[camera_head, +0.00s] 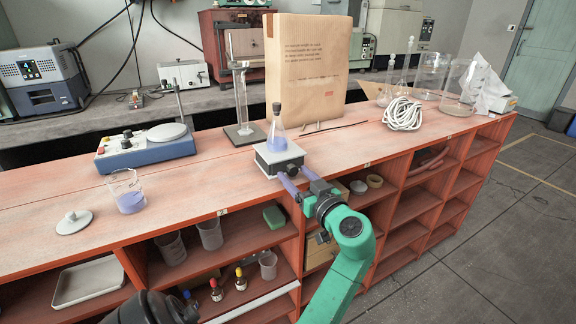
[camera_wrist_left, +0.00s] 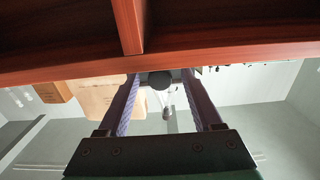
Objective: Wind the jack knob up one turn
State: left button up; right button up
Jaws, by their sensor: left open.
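The lab jack (camera_head: 268,163) is a small pale box on the red bench top, near its front edge. A stoppered flask (camera_head: 277,138) with violet liquid stands upright on it. The black jack knob (camera_head: 294,167) is on the jack's front face; it also shows as a dark round shape in the left wrist view (camera_wrist_left: 159,80). My left gripper (camera_head: 293,173) is open, its two violet-blue fingers pointing at the knob, one to each side. I cannot tell whether they touch it. In the wrist view the left gripper (camera_wrist_left: 160,80) frames the knob between its fingers. My right gripper is not in view.
A blue-based stirrer (camera_head: 146,148) and a beaker (camera_head: 127,191) stand to the left. A glass cylinder on a stand (camera_head: 242,100) and a large paper bag (camera_head: 307,70) are behind the jack. White cable (camera_head: 403,114) lies right. Open shelves (camera_head: 410,207) are below the bench top.

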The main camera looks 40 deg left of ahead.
pick_arm(q)
jog(key=shift+d+r, duration=0.1)
jog(key=shift+d, duration=0.25)
jog(key=shift+c, duration=1.3)
grip_shut()
jog(key=shift+m, duration=0.7)
jog(key=shift+m+b, duration=0.3)
jog(key=shift+m, duration=0.5)
jog(key=m, duration=0.2)
jog(key=shift+s+m, duration=0.1)
jog(key=shift+m, duration=0.3)
